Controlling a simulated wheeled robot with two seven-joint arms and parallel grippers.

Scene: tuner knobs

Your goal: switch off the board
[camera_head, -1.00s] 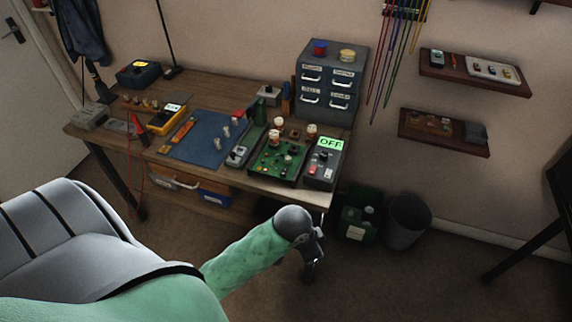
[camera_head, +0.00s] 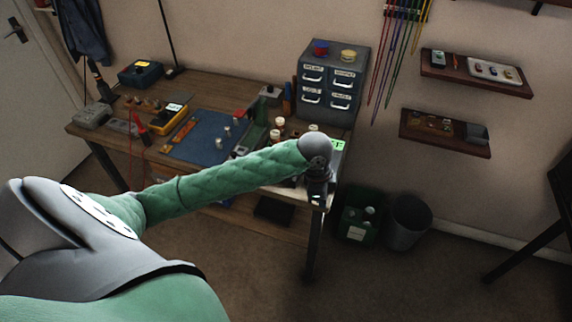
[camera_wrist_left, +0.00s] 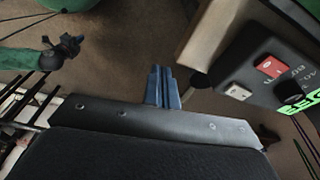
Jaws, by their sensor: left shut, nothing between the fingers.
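The grey control box (camera_wrist_left: 262,48) is at the right of the left wrist view, at the bench edge. It carries a red rocker switch (camera_wrist_left: 270,66), a pale button (camera_wrist_left: 237,91), a black knob (camera_wrist_left: 288,92) and a green display (camera_wrist_left: 300,110), whose visible letters read FF. In the head view my left arm covers the green circuit board and most of the box; a bit of the display (camera_head: 338,145) shows. My left gripper (camera_head: 317,197) is shut and empty at the bench's front right corner. Its blue fingers (camera_wrist_left: 163,75) are apart from the box. My right gripper (camera_wrist_left: 72,43) is small and dark.
The wooden bench (camera_head: 215,85) also holds a blue mat (camera_head: 204,150), a yellow meter (camera_head: 168,118) and a drawer cabinet (camera_head: 328,75). A green bin (camera_head: 360,215) and a grey bin (camera_head: 408,220) stand right of the bench. Floor in front is clear.

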